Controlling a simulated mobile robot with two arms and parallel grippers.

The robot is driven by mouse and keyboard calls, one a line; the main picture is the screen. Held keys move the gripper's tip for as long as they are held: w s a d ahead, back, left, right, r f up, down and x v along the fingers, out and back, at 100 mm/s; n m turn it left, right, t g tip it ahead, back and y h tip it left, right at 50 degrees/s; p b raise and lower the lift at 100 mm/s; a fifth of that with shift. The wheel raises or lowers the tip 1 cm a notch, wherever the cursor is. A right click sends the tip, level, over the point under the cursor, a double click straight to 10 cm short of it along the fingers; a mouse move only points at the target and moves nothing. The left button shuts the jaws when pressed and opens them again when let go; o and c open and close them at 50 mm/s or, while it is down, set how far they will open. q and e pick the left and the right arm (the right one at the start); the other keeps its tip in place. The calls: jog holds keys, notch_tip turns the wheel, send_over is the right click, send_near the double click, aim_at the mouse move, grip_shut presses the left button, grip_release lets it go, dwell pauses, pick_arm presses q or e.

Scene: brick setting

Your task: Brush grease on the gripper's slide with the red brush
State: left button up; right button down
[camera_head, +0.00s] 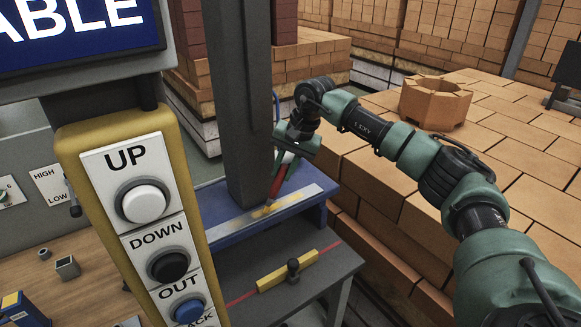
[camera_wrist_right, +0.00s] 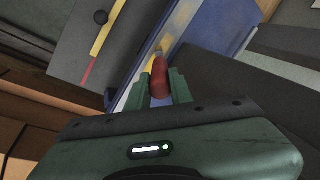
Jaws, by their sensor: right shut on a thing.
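My right gripper (camera_head: 285,155) is shut on the red brush (camera_head: 278,182), which slants down from it. In the wrist view the two fingers of this gripper (camera_wrist_right: 160,82) flank the brush's red handle (camera_wrist_right: 159,76). The brush's lower end is at or just above a pale metal strip (camera_head: 307,193), which looks like the slide, on top of a blue block (camera_head: 232,225). A yellow smear (camera_head: 284,204) lies along the middle of the strip. I cannot tell whether the bristles touch it. My left gripper is not in view.
A dark upright column (camera_head: 240,100) stands close left of my right gripper. A yellow button panel (camera_head: 75,170) stands at the left front. A grey ledge (camera_head: 340,262) with a yellow bar and black knob (camera_head: 293,266) lies below the block. Stacked bricks (camera_head: 500,140) fill the right.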

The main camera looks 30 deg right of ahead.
jog(key=a+b, duration=0.1)
jog(key=a, duration=1.1)
jog(key=shift+s+a, duration=0.15)
jog(key=shift+a, duration=0.1)
dwell(0.7)
jog(key=shift+d+r, duration=0.1)
jog(key=shift+r+p, duration=1.25)
jog(key=shift+r, duration=1.7)
